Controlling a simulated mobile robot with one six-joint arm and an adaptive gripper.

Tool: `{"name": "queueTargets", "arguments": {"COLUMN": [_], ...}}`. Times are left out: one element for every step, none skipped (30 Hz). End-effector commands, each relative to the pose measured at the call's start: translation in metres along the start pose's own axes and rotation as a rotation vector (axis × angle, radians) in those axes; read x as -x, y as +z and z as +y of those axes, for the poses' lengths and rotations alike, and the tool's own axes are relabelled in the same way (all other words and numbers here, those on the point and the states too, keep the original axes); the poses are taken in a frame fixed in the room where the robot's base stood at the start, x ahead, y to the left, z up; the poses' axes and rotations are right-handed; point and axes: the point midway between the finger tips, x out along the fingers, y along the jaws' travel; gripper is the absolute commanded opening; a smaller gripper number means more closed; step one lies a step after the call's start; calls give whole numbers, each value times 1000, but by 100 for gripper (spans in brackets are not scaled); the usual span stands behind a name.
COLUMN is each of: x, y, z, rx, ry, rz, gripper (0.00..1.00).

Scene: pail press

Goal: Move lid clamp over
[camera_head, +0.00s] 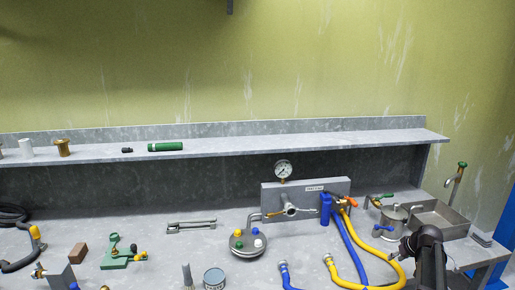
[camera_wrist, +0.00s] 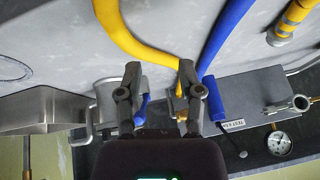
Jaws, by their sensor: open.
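I cannot single out a lid clamp with certainty. A round metal lid-like piece (camera_head: 248,251) with coloured knobs lies mid-bench. My gripper (camera_wrist: 159,76) is open, with nothing visible held between its fingers. In the head view its fingers are hard to make out against the dark arm.
A grey test panel (camera_head: 269,205) with a gauge (camera_head: 283,169) stands at the back. Blue hose (camera_head: 350,247) and yellow hose (camera_head: 370,251) run from it close to my gripper. A metal sink (camera_head: 440,219) lies right. A green fixture (camera_head: 117,258) and brown block (camera_head: 78,252) are left.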

Motion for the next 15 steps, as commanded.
{"name": "queueTargets", "arguments": {"x": [-1, -2, -3, -4, -5, -6, -7, -8, -9, -10, -11, -12, -13, -14, -15], "y": [3, 4, 6, 7, 9, 11, 13, 15, 19, 22, 25, 30, 34, 39, 45], "z": [-10, -15, -22, -28, -33, -42, -48, -56, -66, -74, -83, -97, -108, -118, -133], "rx": [3, 3, 2, 3, 4, 3, 2, 4, 4, 4, 5, 4, 6, 5, 6], "ry": [-3, -4, -6, -7, -8, -9, -10, -11, -11, -11, -13, -13, -12, -11, -9], "rz": [-9, -14, -23, -30, -38, -49, -56, -65, -78, -89, -101, -118, -132, -146, -167], "gripper": [48, 48, 48, 48, 48, 48, 48, 48, 48, 48, 48, 48, 48, 48, 48]}}
